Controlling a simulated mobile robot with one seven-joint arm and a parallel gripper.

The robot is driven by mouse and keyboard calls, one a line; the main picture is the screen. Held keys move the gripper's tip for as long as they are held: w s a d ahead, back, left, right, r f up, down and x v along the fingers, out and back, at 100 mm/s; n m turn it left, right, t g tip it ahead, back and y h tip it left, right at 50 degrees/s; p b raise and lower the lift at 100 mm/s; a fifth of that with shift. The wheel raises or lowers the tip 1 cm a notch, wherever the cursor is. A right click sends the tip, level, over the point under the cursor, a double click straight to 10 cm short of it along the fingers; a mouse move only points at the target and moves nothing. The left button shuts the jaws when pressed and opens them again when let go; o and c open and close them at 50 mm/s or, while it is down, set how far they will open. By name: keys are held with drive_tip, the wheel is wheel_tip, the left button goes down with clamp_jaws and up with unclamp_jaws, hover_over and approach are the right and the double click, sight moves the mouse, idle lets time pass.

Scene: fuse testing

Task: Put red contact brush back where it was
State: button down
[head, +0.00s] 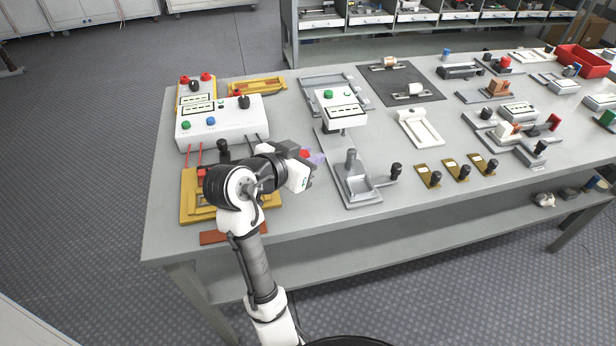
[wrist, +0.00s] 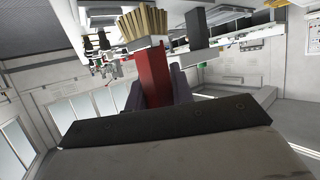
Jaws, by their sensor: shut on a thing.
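The red contact brush (wrist: 153,75) is in my gripper, with a red handle and tan bristles (wrist: 143,22) pointing away from the wrist. My gripper (wrist: 158,92) is shut on the handle, with a finger on each side. In the head view my gripper (head: 314,158) is above the left part of the workbench, between the yellow fixture (head: 188,208) and the grey fixture with a post (head: 362,190). A little of the red brush (head: 304,154) shows at the fingers. My arm hides part of the yellow fixture. I cannot tell which spot the brush came from.
A white control box (head: 222,122) with buttons stands behind my arm. A brown-red strip (head: 222,237) lies at the workbench's (head: 300,235) front left edge. Several small yellow plates with black knobs (head: 430,178) stand to the right. The bench front between is bare.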

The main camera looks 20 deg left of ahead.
drive_tip(key=shift+f, duration=3.4)
drive_tip(key=shift+f, duration=0.1)
drive_tip(key=c, duration=1.2)
unclamp_jaws()
